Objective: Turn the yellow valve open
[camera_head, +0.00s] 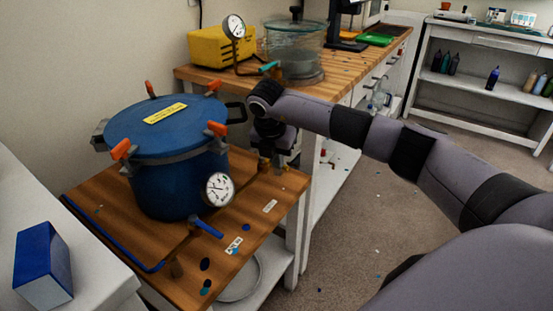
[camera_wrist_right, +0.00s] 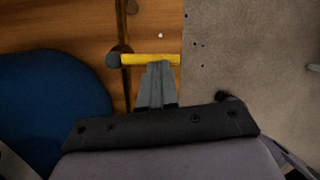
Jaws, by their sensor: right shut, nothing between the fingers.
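The yellow valve handle (camera_wrist_right: 150,59) shows in the wrist view as a straight bar running left to right, its left end at a dark round fitting (camera_wrist_right: 115,59) on a pipe. My right gripper (camera_wrist_right: 159,64) is shut and empty, its fingertips right at the near edge of the bar; I cannot tell whether they touch. In the head view my right gripper (camera_head: 272,150) points down beside the blue pressure pot (camera_head: 160,178), and the yellow handle is hidden there. The blue-handled valve (camera_head: 206,228) sits at the pot's front. My left gripper is not in view.
The pot stands on a wooden table (camera_head: 115,235) with a pressure gauge (camera_head: 218,189) in front. A yellow pump (camera_head: 212,48) and a glass chamber (camera_head: 292,58) stand on the bench behind. A blue box (camera_head: 42,265) sits at the left. Floor is open to the right.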

